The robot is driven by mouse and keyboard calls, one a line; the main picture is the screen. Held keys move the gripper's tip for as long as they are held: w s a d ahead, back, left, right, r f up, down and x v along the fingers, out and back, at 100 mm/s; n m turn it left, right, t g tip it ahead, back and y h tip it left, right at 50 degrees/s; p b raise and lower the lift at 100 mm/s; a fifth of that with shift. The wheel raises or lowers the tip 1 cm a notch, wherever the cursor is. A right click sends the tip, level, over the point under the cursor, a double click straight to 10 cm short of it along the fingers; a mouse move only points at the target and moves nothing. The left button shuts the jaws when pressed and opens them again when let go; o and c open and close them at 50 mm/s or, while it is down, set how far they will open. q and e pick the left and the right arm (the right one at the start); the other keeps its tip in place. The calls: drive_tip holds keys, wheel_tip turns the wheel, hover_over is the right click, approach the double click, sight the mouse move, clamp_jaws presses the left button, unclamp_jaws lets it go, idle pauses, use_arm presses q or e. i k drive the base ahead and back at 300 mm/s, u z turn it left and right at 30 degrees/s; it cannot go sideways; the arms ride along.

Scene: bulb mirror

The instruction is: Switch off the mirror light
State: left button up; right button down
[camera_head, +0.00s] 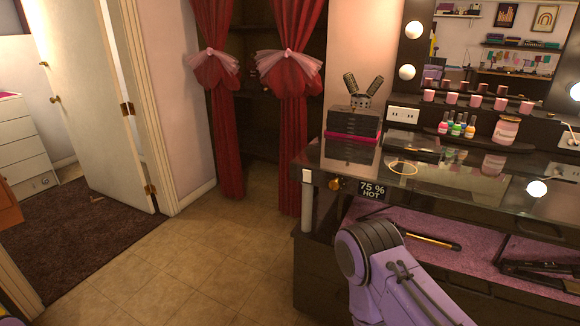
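The vanity mirror (500,75) stands at the upper right. Round white bulbs sit on its frame, one at the upper left (414,30) and one below it (407,72); they look bright. Another round bulb (537,188) shows lower down over the counter. A small white switch plate (307,175) is on the vanity's left front corner. A purple arm link of mine rises in front of the vanity, right of the switch. Neither gripper is in view.
The vanity counter (450,178) holds a black drawer box (352,135), nail polish bottles and a pink jar (507,130). A curling wand (431,237) lies on the pink shelf below. Red curtains (290,110) hang left of the vanity. Tiled floor (210,265) is clear; an open door (90,100) is farther left.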

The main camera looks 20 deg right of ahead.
sight(307, 174)
drive_tip(key=z, duration=0.2)
drive_tip(key=i, duration=0.85)
drive_tip(key=z, duration=0.25)
